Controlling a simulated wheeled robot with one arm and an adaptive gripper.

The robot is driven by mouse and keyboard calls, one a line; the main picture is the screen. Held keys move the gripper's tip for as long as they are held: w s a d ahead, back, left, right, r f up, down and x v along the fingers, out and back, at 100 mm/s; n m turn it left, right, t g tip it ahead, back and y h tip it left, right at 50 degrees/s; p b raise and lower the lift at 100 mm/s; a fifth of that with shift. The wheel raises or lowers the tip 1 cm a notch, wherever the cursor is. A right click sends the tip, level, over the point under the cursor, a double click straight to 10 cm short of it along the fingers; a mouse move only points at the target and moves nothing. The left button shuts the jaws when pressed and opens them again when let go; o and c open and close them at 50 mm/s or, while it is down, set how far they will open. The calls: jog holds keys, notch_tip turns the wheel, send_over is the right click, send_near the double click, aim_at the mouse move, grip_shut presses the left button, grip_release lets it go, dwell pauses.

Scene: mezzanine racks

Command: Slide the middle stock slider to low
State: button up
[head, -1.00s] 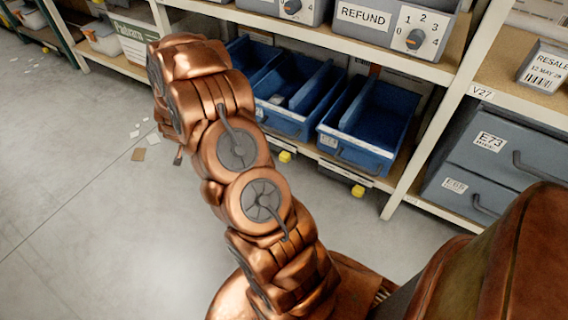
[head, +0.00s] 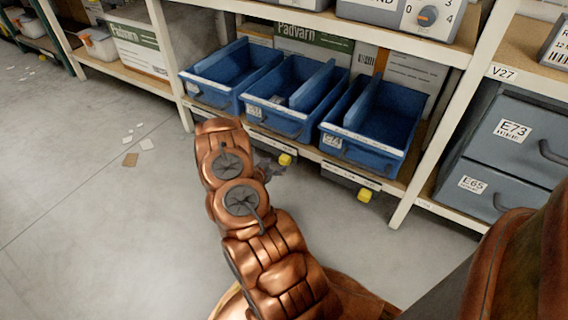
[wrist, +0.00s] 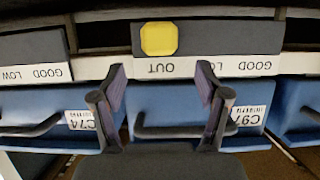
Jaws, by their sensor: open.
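The middle stock slider has a yellow knob (head: 285,159) below the middle blue bin on the lower shelf. In the wrist view, the yellow knob (wrist: 159,39) sits on a dark strip by the word OUT; LOW, partly hidden by a finger, and GOOD lie to its right. My gripper (wrist: 161,72) is open and empty, its two fingers pointing at the shelf edge. The knob lines up with the gap between the fingers, beyond their tips, with no visible contact. In the head view, my gripper (head: 269,168) is a small dark shape beside the knob, mostly hidden behind my arm.
Three blue bins stand on the lower shelf: left (head: 228,78), middle (head: 290,122) and right (head: 365,150). Another yellow knob (head: 364,194) is below the right bin. Grey drawers (head: 510,130) stand at right. The floor in front is open, with paper scraps at left.

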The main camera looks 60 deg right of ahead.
aim_at(282, 160)
jog(key=shift+b+x, duration=1.15)
jog(key=shift+x, duration=2.7)
jog(key=shift+c, duration=0.3)
grip_shut()
